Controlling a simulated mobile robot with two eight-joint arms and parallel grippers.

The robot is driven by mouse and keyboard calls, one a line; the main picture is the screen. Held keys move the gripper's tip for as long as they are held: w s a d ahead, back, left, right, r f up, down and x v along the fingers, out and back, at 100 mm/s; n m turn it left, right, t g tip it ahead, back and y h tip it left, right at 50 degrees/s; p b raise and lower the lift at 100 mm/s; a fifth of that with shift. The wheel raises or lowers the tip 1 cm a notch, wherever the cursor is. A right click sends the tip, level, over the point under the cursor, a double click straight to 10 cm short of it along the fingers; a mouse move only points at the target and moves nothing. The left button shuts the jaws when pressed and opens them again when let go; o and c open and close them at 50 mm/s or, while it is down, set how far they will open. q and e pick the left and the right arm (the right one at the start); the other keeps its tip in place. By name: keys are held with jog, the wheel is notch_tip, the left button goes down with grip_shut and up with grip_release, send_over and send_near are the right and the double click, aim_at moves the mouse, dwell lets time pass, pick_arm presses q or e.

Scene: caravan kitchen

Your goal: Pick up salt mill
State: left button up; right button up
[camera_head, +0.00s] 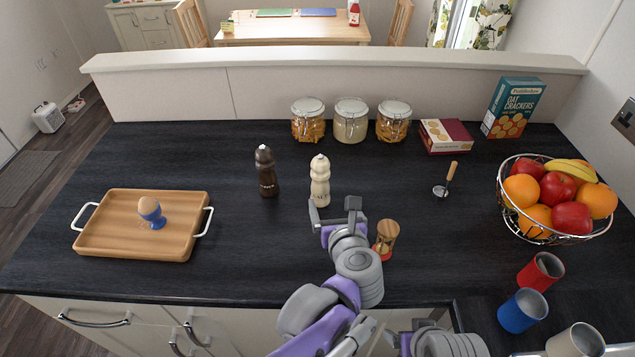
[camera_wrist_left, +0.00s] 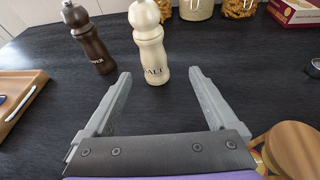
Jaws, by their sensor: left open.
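The salt mill (camera_head: 320,183) is cream with a silver knob and stands upright on the dark worktop, left of centre. It also shows in the left wrist view (camera_wrist_left: 150,45), with dark lettering near its base. My left gripper (camera_head: 333,207) is open and empty, on the near side of the mill. In the left wrist view its two fingers (camera_wrist_left: 159,78) point at the mill, whose base shows between the fingertips or just beyond them. I cannot tell whether a finger touches it. My right gripper is not clearly in view.
A dark brown pepper mill (camera_head: 266,172) stands close left of the salt mill. Jars (camera_head: 351,121) line the back. A wooden tray (camera_head: 110,245) with an egg cup (camera_head: 151,213) lies left, a fruit basket (camera_head: 512,212) right.

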aim_at(322, 196)
pick_arm(q)
jog(key=shift+d+f+n, duration=0.1)
jog(key=shift+f+n, duration=0.3)
jog(key=shift+f, duration=0.05)
jog(key=shift+w+f+g, duration=0.2)
jog(key=shift+g, duration=0.1)
jog(key=x, duration=0.5)
jog(key=shift+a, duration=0.4)
jog(key=x, duration=0.5)
jog(key=shift+s+a+f, duration=0.1)
jog(key=shift+a+f, duration=0.05)
jog(key=shift+a, duration=0.2)
grip_shut()
